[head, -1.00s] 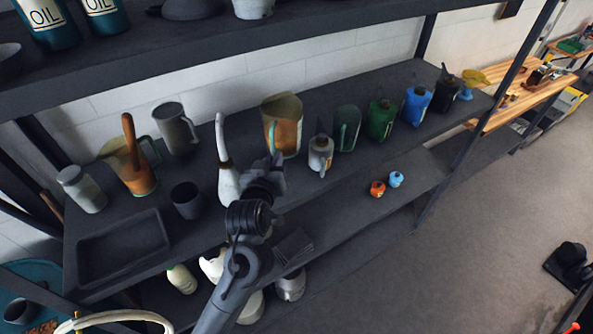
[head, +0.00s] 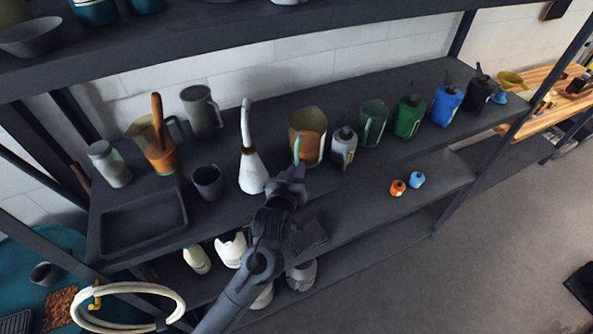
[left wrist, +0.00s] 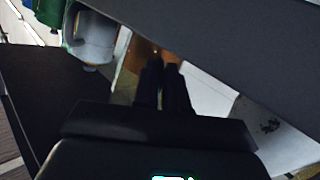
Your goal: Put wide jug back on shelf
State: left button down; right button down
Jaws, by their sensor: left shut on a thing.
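The wide jug (head: 309,149), clear with an orange-brown lower part and a greenish handle, is upright at the middle shelf, between a white long-necked can (head: 251,168) and a grey can (head: 343,150). My left gripper (head: 291,174) is at its near side, shut on it, seemingly by the handle. Whether the jug's base touches the shelf is hidden. In the left wrist view my two fingers (left wrist: 163,82) are close together, with the jug's brown side (left wrist: 137,58) just beyond them. My right gripper is in no view.
The shelf (head: 390,160) also holds green cans and jugs, a blue can (head: 446,104), a grey tray (head: 142,222), a dark cup (head: 208,182) and an orange jug (head: 160,152). The dark upper shelf (head: 230,30) overhangs it. Small orange and blue canisters stand lower right.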

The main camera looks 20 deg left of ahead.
pick_arm(q)
jog(key=c, duration=1.2)
grip_release()
jog(key=shift+f, duration=0.1)
jog(key=shift+o, duration=0.2)
jog(key=v, duration=1.2)
jog(key=s+a+f+m+g+h, duration=0.1)
jog(key=s+f+m+g, duration=0.2)
jog(key=s, duration=0.9)
jog(key=s+a+f+m+g+h, duration=0.1)
jog(key=s+f+m+g, duration=0.2)
jog(key=s+f+g, duration=0.6)
notch_tip(320, 180, down, 5)
jog(key=s, duration=0.2)
jog(key=shift+s+f, duration=0.2)
jog(key=shift+s, duration=0.2)
